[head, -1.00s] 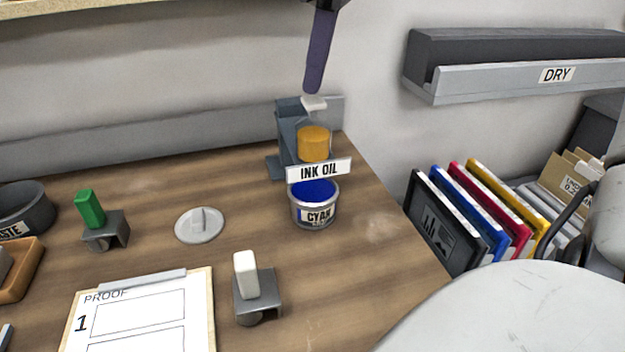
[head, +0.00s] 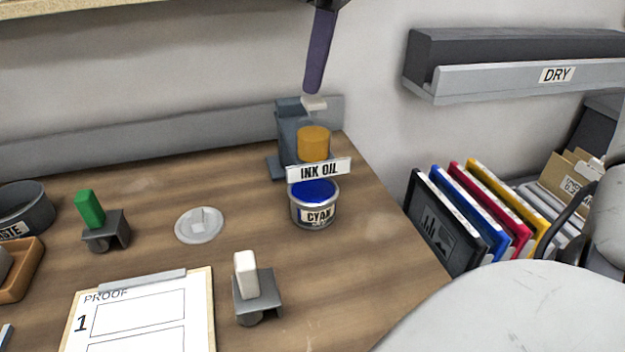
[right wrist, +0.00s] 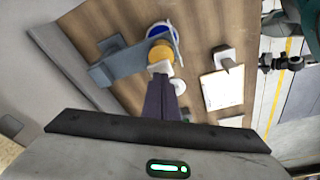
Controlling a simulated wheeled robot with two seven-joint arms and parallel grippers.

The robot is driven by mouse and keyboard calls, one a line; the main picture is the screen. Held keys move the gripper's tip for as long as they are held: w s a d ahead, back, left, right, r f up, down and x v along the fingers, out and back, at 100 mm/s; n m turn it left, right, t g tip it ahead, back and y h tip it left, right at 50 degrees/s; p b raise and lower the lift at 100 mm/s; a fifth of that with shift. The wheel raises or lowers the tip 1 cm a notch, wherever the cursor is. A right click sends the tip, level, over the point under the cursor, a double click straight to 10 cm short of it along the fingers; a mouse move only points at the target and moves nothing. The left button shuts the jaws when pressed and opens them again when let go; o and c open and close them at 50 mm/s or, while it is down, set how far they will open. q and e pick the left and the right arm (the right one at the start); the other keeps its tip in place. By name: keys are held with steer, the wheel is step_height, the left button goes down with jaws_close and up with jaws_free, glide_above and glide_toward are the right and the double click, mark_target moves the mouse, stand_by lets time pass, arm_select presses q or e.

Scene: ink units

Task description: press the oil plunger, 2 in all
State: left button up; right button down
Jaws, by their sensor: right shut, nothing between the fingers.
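The ink oil dispenser (head: 290,135) stands at the back right of the table, with an amber oil body (head: 313,143) and an INK OIL label (head: 319,170). Its pale plunger top (head: 315,103) also shows in the right wrist view (right wrist: 160,67). My right gripper (head: 315,88) is shut and empty, its purple fingers pointing down right above the plunger top. The tips look at or very near it; I cannot tell whether they touch. The open CYAN can (head: 317,215) with blue ink stands in front, below the label. My left gripper does not show.
A grey lid (head: 186,228) lies left of the can. A clipboard (head: 205,310) lies in front. The DRY rack (head: 500,85) hangs on the right wall, above coloured folders (head: 480,205).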

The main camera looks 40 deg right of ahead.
steer(key=shift+f, duration=0.15)
steer(key=shift+f+b, duration=1)
steer(key=shift+f, duration=0.1)
steer(key=shift+r, duration=0.1)
steer(key=shift+r+p, duration=1)
steer(key=shift+r, duration=0.1)
steer(key=shift+f, duration=0.1)
